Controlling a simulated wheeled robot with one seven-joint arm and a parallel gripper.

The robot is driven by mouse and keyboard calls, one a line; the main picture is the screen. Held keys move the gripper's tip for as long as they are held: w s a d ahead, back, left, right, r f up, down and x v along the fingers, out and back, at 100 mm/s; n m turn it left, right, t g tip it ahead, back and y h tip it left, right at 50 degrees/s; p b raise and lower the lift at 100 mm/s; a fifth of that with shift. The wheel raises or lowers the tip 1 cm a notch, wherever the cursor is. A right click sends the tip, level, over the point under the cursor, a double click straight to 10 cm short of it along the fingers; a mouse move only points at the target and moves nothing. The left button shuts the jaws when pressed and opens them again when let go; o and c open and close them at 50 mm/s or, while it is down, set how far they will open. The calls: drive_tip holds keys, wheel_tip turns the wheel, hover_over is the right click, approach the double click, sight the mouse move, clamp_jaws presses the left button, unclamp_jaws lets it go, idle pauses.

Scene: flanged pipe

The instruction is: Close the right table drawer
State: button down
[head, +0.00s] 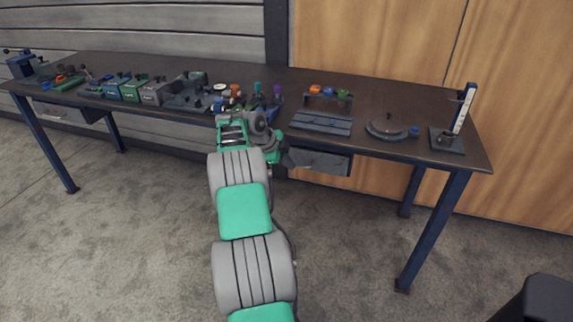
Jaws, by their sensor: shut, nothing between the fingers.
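The right table drawer (322,163) is a grey metal drawer hanging under the front edge of the dark workbench (400,98), right of my arm. Its front shows below the tabletop edge; from this angle I cannot tell exactly how far it stands out. My gripper (287,160) is shut and empty, at the left end of the drawer front. Whether it touches the drawer is not clear. My green and grey arm reaches up to the bench and hides the area left of the drawer.
A left drawer (68,113) hangs under the far left of the bench. Tools, small boxes and coloured parts crowd the tabletop. A height gauge (460,115) stands at the right end. Blue legs (432,232) support the bench. The concrete floor (345,250) in front is clear.

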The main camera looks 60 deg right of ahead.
drive_tip(key=shift+s+d+r, duration=0.1)
drive_tip(key=shift+s+d, duration=0.1)
